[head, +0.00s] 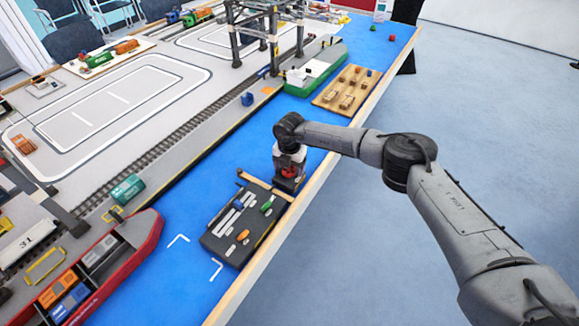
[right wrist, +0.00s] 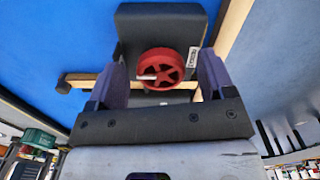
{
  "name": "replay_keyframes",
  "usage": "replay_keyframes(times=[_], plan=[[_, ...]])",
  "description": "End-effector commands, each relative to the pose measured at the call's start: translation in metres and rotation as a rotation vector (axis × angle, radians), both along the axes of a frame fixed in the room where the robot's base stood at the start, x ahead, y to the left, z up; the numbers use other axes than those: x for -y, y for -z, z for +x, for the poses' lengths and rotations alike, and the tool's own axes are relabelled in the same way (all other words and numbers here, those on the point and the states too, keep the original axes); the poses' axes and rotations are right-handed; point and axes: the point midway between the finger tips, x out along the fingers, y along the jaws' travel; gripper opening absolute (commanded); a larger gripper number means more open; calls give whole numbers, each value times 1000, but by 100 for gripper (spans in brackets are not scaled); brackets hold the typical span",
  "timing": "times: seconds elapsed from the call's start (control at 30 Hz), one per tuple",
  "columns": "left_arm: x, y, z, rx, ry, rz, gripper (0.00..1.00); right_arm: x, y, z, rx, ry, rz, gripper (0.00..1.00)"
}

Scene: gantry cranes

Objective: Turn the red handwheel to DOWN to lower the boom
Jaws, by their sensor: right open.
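The red handwheel (right wrist: 162,68) sits on a dark block (right wrist: 150,24) in the right wrist view, with a pale handle on its face. A small white label (right wrist: 193,56) is beside it; I cannot read it. My right gripper (right wrist: 164,85) is open, with one finger on each side of the wheel; I cannot tell whether they touch it. In the head view my right gripper (head: 288,178) is over the wheel, and only a bit of red (head: 289,173) shows beneath it. My left gripper is not in view.
A dark control panel (head: 228,247) with coloured levers lies beside the wheel. A wooden strip (head: 262,184) runs next to the block. A red ship (head: 120,262) is at the lower left, and a green barge (head: 318,68) and wooden tray (head: 335,101) are farther back. Blue surface between is clear.

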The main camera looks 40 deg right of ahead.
Motion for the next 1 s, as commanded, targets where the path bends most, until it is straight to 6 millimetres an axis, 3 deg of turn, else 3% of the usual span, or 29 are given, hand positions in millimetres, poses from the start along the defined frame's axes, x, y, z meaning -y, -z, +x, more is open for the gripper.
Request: replay_keyframes(times=[0.07,0.53,0.77,1.0], plan=[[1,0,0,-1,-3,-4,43,0,0,0,0,0,0,71],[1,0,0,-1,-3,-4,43,0,0,0,0,0,0,26],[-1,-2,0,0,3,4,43,0,-1,0,0,-25,0,26],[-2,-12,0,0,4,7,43,-1,-2,0,0,-159,1,26]])
